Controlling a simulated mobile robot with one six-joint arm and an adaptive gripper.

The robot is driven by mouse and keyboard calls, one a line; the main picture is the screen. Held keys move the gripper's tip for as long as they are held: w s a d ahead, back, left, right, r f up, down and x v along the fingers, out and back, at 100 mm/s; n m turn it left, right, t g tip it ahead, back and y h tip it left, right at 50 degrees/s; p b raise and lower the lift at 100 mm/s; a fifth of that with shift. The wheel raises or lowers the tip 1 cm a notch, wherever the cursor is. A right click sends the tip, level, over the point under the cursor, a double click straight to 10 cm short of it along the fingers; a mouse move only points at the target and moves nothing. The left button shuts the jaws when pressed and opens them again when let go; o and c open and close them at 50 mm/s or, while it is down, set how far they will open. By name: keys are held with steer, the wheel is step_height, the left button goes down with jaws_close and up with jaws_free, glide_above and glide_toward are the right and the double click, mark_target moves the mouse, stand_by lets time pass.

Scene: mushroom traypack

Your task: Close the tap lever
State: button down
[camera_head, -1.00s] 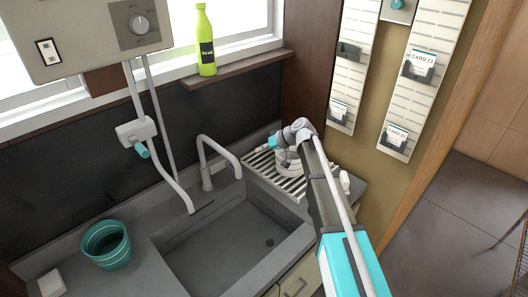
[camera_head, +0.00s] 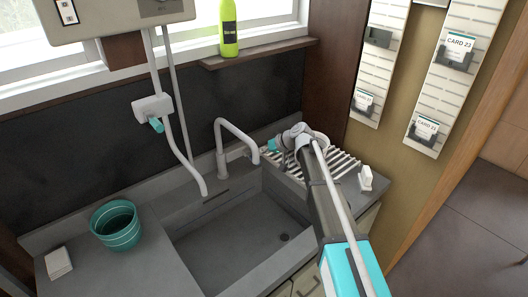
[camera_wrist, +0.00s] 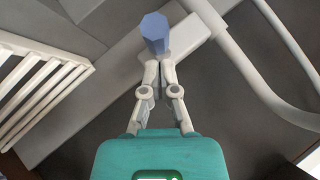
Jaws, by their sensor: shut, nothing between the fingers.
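A grey gooseneck tap (camera_head: 220,150) rises behind the sink. In the wrist view, the gripper's fingertips (camera_wrist: 160,68) are together and empty. A wall valve with a teal handle (camera_head: 156,125) is further left.
The sink basin (camera_head: 235,230) is empty below. A slatted drying rack (camera_head: 335,165) is at right, also at left in the wrist view (camera_wrist: 35,85). A teal pot (camera_head: 115,225) stands on the left counter. A green bottle (camera_head: 229,30) is on the shelf.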

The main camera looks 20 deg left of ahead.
steer(key=shift+s+a+f, duration=0.1)
steer(key=shift+s+f, duration=0.05)
steer(key=shift+f, duration=0.15)
steer(key=shift+s+a+f+b, duration=0.1)
steer(key=shift+s+f+b, duration=0.15)
steer(key=shift+f+b, duration=0.3)
steer(key=shift+r, duration=0.3)
steer(key=shift+r+p, duration=0.65)
steer(key=shift+p, duration=0.1)
steer(key=shift+w+r, duration=0.1)
steer(key=shift+r, duration=0.05)
steer(key=w+p+v, duration=0.1)
steer(key=p+v, duration=0.7)
steer(key=v, duration=0.5)
stand_by(0.3)
